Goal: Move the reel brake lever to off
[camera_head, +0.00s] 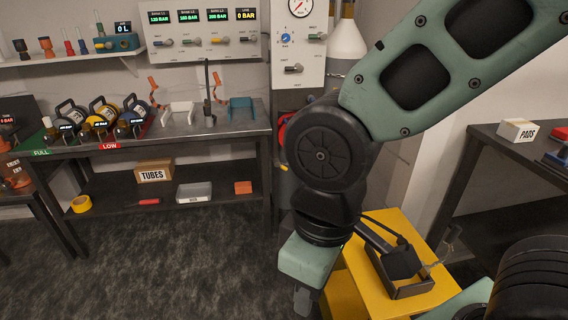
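No part that I can clearly name as the reel brake lever shows in the head view. A red rounded part (283,130), possibly the edge of a reel, shows below the gauge panel, mostly hidden behind my arm. My gripper (303,301) hangs at the bottom centre, pointing down, in front of the yellow stand. Only part of it shows, so its opening cannot be judged. Nothing is visibly held in it.
A yellow stand (338,293) carries a dark open box (412,291) with a black device and cables. A metal bench (215,128) at left holds several cylinders. A panel (310,75) with a gauge and small levers stands behind my arm. Dark carpet (170,265) is clear at front left.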

